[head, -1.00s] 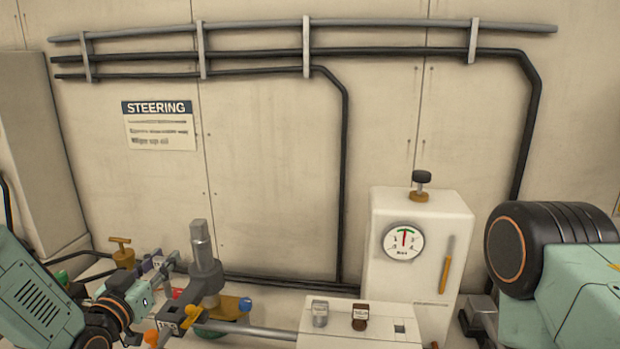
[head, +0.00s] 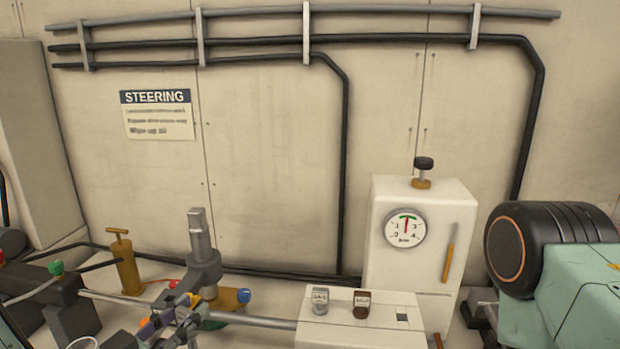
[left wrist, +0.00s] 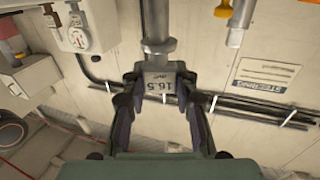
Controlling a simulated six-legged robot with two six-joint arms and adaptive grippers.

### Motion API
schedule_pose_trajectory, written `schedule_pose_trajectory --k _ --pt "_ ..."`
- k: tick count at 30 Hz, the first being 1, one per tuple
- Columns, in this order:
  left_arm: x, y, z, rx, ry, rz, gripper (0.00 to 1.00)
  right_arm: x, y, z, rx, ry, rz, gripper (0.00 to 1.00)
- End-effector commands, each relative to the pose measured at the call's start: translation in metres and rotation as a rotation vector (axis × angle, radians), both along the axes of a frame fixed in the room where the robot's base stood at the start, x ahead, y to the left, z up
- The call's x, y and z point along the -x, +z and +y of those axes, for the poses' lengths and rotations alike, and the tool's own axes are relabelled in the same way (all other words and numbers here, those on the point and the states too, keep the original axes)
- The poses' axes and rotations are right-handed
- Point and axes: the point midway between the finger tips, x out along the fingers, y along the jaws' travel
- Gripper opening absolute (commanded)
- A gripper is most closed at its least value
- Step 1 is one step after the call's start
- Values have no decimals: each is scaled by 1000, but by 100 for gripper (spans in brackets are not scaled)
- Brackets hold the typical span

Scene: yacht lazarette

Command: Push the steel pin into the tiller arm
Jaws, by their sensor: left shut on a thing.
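The dark grey tiller arm (head: 206,272) stands on the bench left of centre, with a steel post rising from it. In the head view my left gripper (head: 178,322) is low in the picture, in front of the tiller arm and close to it. In the left wrist view, the left fingers (left wrist: 160,104) are shut on a small grey block marked 16.5 (left wrist: 158,84). The post and its collar show just beyond the block. I cannot make out the steel pin apart from these grey parts. My right gripper is out of view.
A steel rod (head: 255,320) runs along the bench beside the tiller arm. A brass hand pump (head: 125,262) stands to the left. Pipes run along the back wall.

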Motion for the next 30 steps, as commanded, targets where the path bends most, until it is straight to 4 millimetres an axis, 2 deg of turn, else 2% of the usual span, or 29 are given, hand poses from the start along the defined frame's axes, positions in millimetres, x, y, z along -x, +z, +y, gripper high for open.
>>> schedule_pose_trajectory --k 1,6,10,15,23,26,30 --pt "13 -23 -5 2 -15 7 0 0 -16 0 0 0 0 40" --pt "46 -64 -19 2 -55 6 0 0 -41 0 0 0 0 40" --pt "59 -90 -22 1 -63 3 0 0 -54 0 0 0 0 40" --pt "64 -105 -21 -1 -59 -2 0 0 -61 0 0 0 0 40" --pt "64 -102 -20 0 -58 -4 0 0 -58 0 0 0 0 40" --pt "60 -87 -21 0 -60 -5 0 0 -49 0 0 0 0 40" --pt "44 -49 -18 -2 -55 -11 0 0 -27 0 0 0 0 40"
